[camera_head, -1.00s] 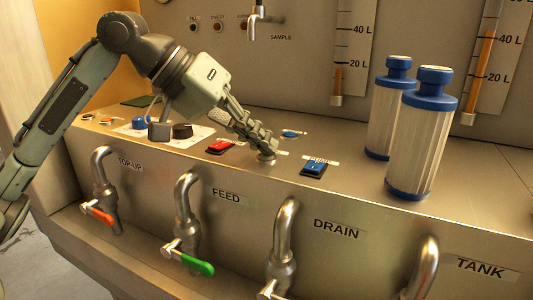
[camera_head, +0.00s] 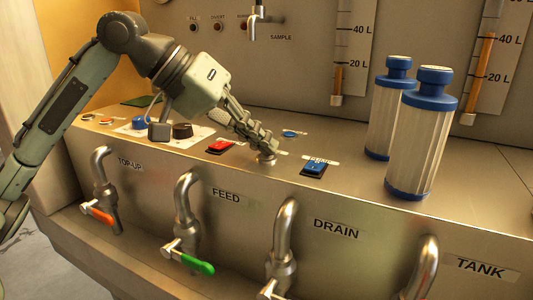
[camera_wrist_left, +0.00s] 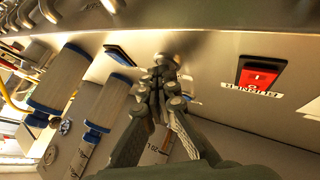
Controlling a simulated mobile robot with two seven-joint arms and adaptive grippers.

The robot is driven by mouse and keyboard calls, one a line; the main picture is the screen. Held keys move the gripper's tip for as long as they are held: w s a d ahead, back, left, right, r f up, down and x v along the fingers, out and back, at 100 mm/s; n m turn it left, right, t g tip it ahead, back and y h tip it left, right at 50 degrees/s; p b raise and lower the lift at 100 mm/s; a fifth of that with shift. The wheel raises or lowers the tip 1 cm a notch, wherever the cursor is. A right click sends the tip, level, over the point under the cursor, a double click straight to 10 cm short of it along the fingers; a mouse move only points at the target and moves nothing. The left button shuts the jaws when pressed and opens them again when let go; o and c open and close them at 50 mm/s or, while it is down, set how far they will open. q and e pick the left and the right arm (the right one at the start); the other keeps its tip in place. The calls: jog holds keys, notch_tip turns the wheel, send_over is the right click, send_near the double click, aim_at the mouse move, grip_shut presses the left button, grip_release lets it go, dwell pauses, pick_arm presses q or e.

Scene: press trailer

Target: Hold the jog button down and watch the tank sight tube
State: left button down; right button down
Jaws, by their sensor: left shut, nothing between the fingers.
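My left gripper (camera_head: 266,146) is shut with nothing in it. Its fingertips point down onto a small round metal button (camera_head: 267,161) on the sloping panel and appear to touch it, covering most of it. The left wrist view shows the closed fingertips (camera_wrist_left: 165,78) at the button (camera_wrist_left: 172,56). How far the button is pressed cannot be told. Which is the tank's is unreadable. My right gripper is out of view.
A red rocker switch (camera_head: 221,147) and a blue one (camera_head: 315,168) flank the button. Two blue-capped filter cartridges (camera_head: 422,140) stand at the right. Taps with an orange handle (camera_head: 97,213) and a green handle (camera_head: 197,264) line the front.

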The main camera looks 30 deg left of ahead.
aim_at(261, 156)
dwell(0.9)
pick_arm(q)
jog(key=shift+r+p, duration=0.8)
jog(key=shift+p, duration=0.2)
notch_tip(261, 156, up, 3)
jog(key=p, duration=0.3)
jog(key=shift+r, duration=1)
dwell(1.4)
